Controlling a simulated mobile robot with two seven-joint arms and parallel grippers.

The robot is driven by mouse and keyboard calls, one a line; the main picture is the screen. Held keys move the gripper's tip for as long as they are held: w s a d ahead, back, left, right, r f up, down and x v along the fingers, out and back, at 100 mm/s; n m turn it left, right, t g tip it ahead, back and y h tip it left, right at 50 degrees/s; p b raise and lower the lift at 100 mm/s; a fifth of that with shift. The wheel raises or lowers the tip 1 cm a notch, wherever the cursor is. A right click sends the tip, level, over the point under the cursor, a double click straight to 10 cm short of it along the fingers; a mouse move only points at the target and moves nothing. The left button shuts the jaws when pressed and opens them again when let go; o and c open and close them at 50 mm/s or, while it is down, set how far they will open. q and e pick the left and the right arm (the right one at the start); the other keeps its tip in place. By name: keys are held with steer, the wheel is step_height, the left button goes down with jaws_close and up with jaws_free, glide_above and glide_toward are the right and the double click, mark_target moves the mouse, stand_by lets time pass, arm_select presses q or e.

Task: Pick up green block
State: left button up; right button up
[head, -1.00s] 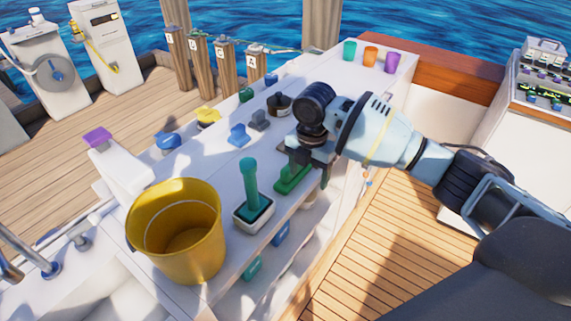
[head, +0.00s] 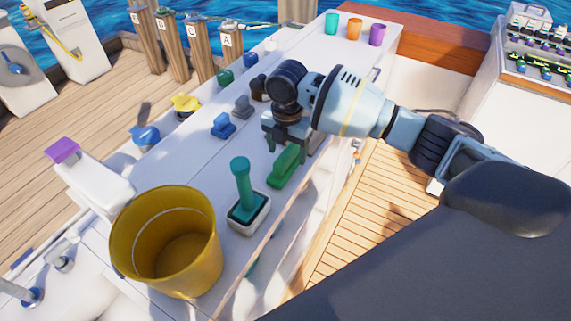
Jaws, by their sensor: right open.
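A long green block (head: 286,167) lies on the white counter, right of a teal upright handle (head: 242,180) set in a white square base. My right gripper (head: 286,143) is open, with its fingers pointing down at the far end of the block. The fingers overlap that end in the picture. I cannot tell whether they touch the block or hang above it. Nothing shows between the fingers. My left gripper is not in view.
A yellow bucket (head: 128,235) stands at the counter's near left.

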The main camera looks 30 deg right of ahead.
steer(key=shift+f, duration=0.2)
steer(key=shift+w+f, duration=0.15)
steer(key=shift+f, duration=1.05)
steer(key=shift+w+f, duration=0.1)
steer(key=shift+f, duration=1.05)
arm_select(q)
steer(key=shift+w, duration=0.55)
